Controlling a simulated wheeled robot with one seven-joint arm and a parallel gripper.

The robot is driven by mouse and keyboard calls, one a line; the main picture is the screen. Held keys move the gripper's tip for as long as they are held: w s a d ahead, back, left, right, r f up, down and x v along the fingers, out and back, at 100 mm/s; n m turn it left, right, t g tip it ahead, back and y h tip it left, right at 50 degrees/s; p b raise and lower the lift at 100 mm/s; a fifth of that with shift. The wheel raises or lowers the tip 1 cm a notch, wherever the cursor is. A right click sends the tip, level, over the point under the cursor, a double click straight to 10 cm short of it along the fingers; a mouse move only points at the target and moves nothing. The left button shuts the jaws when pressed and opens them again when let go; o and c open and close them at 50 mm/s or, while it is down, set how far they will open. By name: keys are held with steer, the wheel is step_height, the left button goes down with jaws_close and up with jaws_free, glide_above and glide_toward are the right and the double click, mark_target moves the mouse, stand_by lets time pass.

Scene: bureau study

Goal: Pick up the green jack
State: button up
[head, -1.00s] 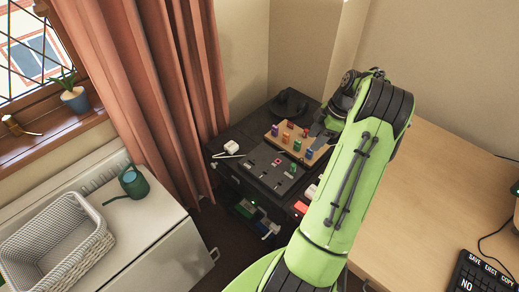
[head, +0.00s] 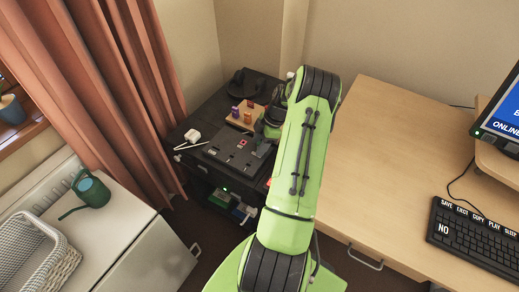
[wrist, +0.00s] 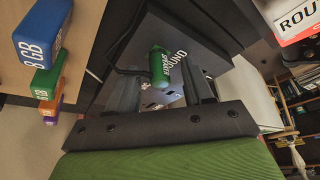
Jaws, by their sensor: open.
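The green jack (wrist: 158,66), a short green cylinder marked SPEAKER, shows in the wrist view against a dark panel marked SOUND. My gripper (wrist: 162,90) is open, with one dark finger on each side of the jack in that view. I cannot tell whether the jack is fully between the fingers in depth, and no contact shows. In the head view my arm hides the gripper's fingers, and I cannot make out the jack. The dark panel (head: 232,151) lies on the black cabinet, partly covered by my arm.
A wooden tray (head: 233,122) with coloured sticks stands behind the panel. Blue (wrist: 42,34) and green (wrist: 47,74) sticks marked GB show left in the wrist view. A white plug (head: 192,136) lies left of the panel. A wooden desk (head: 385,150) is right of my arm.

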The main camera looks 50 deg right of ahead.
jaws_close()
stand_by(0.3)
